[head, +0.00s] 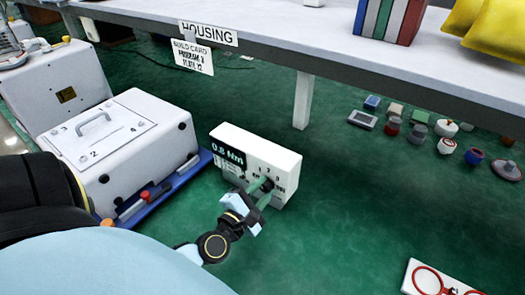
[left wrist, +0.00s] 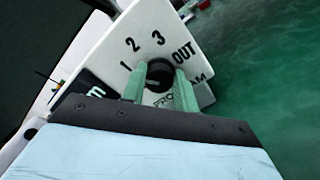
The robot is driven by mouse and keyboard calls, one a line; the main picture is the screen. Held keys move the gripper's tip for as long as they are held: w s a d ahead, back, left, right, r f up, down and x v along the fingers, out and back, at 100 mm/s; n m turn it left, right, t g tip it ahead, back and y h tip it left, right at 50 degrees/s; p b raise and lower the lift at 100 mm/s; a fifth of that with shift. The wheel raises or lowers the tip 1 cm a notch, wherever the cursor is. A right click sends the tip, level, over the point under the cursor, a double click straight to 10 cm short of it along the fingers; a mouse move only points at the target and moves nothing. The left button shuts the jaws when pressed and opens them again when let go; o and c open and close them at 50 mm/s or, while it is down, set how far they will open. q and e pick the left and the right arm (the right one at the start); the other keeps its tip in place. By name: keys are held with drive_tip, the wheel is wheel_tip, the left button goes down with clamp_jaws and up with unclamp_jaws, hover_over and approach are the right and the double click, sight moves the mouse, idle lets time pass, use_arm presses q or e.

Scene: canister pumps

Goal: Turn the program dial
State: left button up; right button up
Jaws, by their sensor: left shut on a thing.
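A white control box (head: 280,158) stands on the green floor with a dark display reading 0.8 Nm. Its black round program dial (left wrist: 160,74) sits on the face below the printed marks 1, 2, 3 and OUT in the left wrist view. My left gripper (head: 262,188) reaches the dial from the front, its two green fingers shut on either side of it. The fingers also show around the dial in the left wrist view (left wrist: 160,88). The mark that the dial points to cannot be made out. My right gripper is not in view.
A white unit (head: 125,150) with a handle and numbered top stands left on a blue base (head: 190,178). A bench (head: 275,40) runs behind, bearing a HOUSING label and a build card (head: 193,57) with small print. Several small parts lie on the floor at right.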

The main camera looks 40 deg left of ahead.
use_arm(q)
drive_tip(key=n+b, duration=0.1)
drive_tip(key=n, duration=0.3)
drive_tip(key=shift+a+n, duration=0.1)
drive_tip(key=shift+n, duration=0.2)
drive_tip(key=n+b, duration=0.1)
drive_tip(key=n, duration=0.1)
drive_tip(key=shift+n, duration=0.3)
drive_tip(key=shift+n+b, duration=0.55)
drive_tip(key=shift+n, duration=0.65)
drive_tip(key=shift+a+n, duration=0.1)
drive_tip(key=shift+n, duration=0.2)
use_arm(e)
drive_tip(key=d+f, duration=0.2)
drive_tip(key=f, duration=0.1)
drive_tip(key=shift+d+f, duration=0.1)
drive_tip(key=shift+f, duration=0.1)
use_arm(q)
drive_tip(key=shift+r, duration=0.1)
drive_tip(key=o, duration=1)
drive_tip(key=shift+c, duration=0.2)
drive_tip(key=shift+s, duration=0.15)
